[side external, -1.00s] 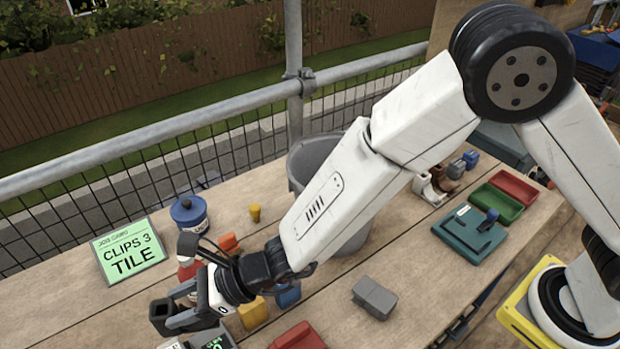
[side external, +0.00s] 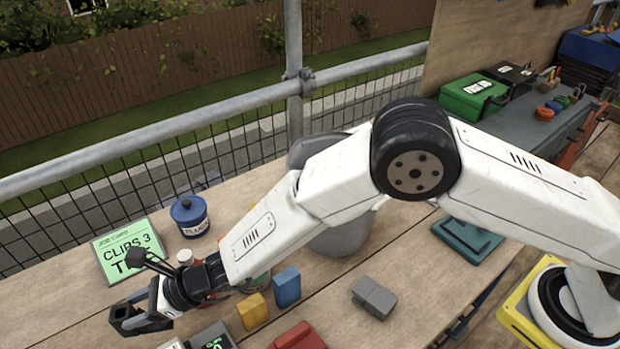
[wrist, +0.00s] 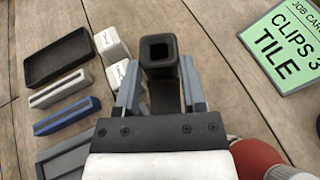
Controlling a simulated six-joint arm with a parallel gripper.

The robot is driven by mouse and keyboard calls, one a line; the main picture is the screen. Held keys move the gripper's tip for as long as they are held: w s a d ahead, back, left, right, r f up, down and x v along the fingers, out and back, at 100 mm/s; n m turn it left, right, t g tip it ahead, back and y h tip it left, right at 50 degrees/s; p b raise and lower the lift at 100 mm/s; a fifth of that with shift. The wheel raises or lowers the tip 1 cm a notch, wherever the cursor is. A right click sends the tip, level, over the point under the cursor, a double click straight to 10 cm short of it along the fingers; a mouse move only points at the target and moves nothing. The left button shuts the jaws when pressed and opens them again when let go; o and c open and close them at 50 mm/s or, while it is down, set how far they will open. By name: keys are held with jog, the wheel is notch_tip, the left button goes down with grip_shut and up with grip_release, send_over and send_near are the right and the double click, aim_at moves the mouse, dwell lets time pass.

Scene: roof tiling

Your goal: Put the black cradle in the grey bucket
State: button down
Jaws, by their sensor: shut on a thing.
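The black cradle (side external: 124,315), a dark square hollow piece, is held between the fingers of my gripper (side external: 140,318) at the lower left of the side view. In the wrist view the cradle (wrist: 160,52) shows its square opening, with a grey finger on either side. My gripper (wrist: 160,88) is shut on it. The cradle appears to be above the bench, though its height is hard to tell. The grey bucket (side external: 340,238) stands on the bench mid-picture, right of my gripper and largely hidden behind my arm. It is not in the wrist view.
A blue tub (side external: 190,216) and a green job card (side external: 128,250) stand behind my gripper. Yellow (side external: 252,311), blue (side external: 287,287), red (side external: 298,338) and grey (side external: 374,297) blocks lie nearer. The wrist view shows a black tray (wrist: 57,57) and bars at left.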

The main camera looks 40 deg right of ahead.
aim_at(137, 311)
jog(key=shift+w+a+f, duration=0.3)
jog(key=shift+w+f, duration=0.05)
jog(key=shift+f, duration=0.2)
jog(key=shift+w+a+f, duration=0.3)
jog(key=shift+a+f, duration=0.05)
jog(key=shift+f, duration=0.2)
jog(key=shift+w+a+f, duration=0.3)
jog(key=shift+w+f, duration=0.05)
jog(key=shift+f, duration=0.2)
jog(key=shift+w+a+f, duration=0.1)
jog(key=shift+f, duration=1.65)
jog(key=shift+f, duration=0.15)
jog(key=shift+c, duration=0.9)
grip_release()
jog(key=shift+r, duration=0.2)
